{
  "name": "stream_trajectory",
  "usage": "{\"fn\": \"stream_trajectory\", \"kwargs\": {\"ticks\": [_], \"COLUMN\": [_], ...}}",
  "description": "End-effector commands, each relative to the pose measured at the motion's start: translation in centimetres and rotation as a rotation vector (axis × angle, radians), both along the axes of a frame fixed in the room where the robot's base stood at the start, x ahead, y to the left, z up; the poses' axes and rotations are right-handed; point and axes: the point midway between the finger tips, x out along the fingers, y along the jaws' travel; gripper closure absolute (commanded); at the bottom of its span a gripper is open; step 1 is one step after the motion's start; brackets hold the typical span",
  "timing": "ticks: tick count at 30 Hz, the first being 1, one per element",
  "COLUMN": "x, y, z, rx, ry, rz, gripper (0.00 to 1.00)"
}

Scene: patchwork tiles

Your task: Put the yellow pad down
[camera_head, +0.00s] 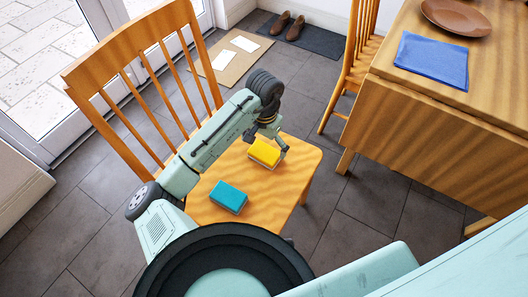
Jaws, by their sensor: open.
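The yellow pad (265,152) lies on the seat of a wooden chair (296,178), near the back right part of the seat. It looks like a sponge with a paler lower layer. My gripper (276,148) is right over and beside the pad, coming down from the upper side. Its jaws are open, with a finger near the pad's right end. Part of the gripper is hidden behind the pad and my arm, and I cannot tell whether a finger touches the pad.
A blue pad (228,197) lies on the same seat, nearer to me. A wooden table (420,95) with a blue cloth (432,60) and a brown plate (457,16) stands at the right. Another chair (360,60) is beside it. Brown shoes (288,26) rest on a dark mat (318,42).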

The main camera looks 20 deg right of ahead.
Motion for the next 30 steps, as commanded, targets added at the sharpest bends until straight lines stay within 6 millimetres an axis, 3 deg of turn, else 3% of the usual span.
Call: {"fn": "stream_trajectory", "kwargs": {"ticks": [3, 9, 20, 23, 26, 29, 30], "x": [0.0, 0.1, 0.0, 1.1, 4.5, 9.7, 11.8], "y": [-0.2, -0.1, -0.1, -0.6, -1.9, -1.9, -1.2], "z": [2.6, 5.6, 6.5, 7.4, 11.0, 17.8, 21.2], "rx": [-0.001, 0.002, -0.001, -0.052, -0.21, -0.432, -0.52], "ry": [-0.002, -0.002, -0.001, -0.04, -0.174, -0.399, -0.506], "rz": [-0.001, -0.001, 0.0, 0.017, 0.073, 0.158, 0.197], "gripper": [0.0, 0.0, 0.0, 0.0, 0.0, 0.0, 0.0]}}
